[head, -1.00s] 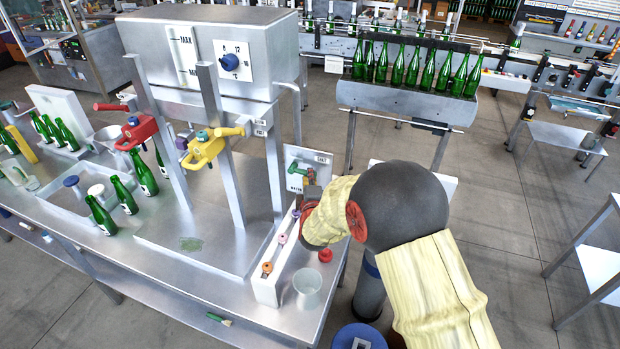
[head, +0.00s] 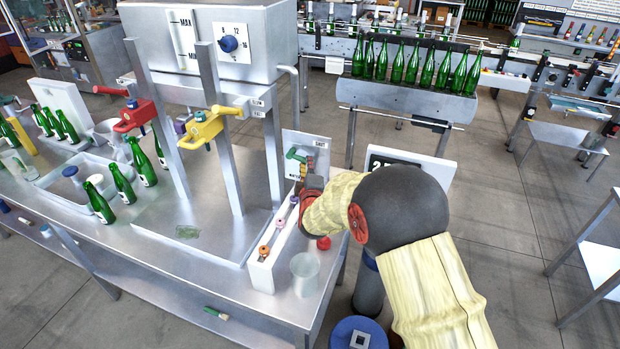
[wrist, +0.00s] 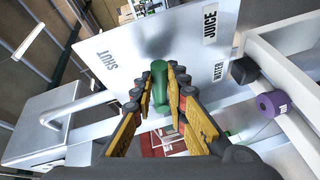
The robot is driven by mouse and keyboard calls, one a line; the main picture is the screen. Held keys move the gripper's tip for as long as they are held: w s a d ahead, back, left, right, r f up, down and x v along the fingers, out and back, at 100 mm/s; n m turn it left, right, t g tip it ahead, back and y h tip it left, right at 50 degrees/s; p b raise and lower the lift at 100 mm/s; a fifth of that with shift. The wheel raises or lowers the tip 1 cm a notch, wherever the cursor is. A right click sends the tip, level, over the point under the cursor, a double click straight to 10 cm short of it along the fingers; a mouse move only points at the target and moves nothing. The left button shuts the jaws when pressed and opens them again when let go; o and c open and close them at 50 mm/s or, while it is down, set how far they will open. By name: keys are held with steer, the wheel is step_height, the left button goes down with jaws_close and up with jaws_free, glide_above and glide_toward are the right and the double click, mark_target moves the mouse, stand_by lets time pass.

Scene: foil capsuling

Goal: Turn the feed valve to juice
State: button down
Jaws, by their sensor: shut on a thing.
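The feed valve panel (head: 312,148) stands upright at the right end of the bench, with a green handle (head: 296,156). In the wrist view the panel (wrist: 135,50) carries a SHUT label (wrist: 106,58) at left, a JUICE label (wrist: 210,22) at upper right and a WATER label (wrist: 218,70) below it. The green handle (wrist: 160,76) is between the two yellow-padded fingers of my gripper (wrist: 163,98), which is shut on it. In the head view my gripper (head: 312,186) reaches the panel from the right. I cannot tell exactly which label the handle points to.
A white rack (head: 262,272) with coloured rings runs along the bench in front of the panel. A clear cup (head: 304,274) and a red ball-like thing (head: 323,243) are beside it. A purple roll (wrist: 271,103) is near my gripper. A steel tank (head: 210,45) stands behind.

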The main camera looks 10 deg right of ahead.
steer(key=f+m+t+b, duration=0.1)
steer(key=m+b, duration=0.1)
steer(key=b, duration=0.2)
steer(key=a+f+m+t+b, duration=0.1)
steer(key=m+b, duration=0.1)
steer(key=b, duration=0.3)
steer(key=w+f+m+b, duration=0.1)
steer(key=f+m+b, duration=0.1)
steer(key=b, duration=0.2)
steer(key=shift+a+t+h, duration=0.2)
steer(key=shift+t+h, duration=0.2)
steer(key=shift+b, duration=0.4)
steer(key=c, duration=1.8)
jaws_free()
steer(key=shift+o, duration=0.2)
steer(key=shift+s, duration=0.1)
steer(key=v, duration=1.1)
steer(key=shift+s, duration=0.4)
steer(key=shift+a, duration=0.1)
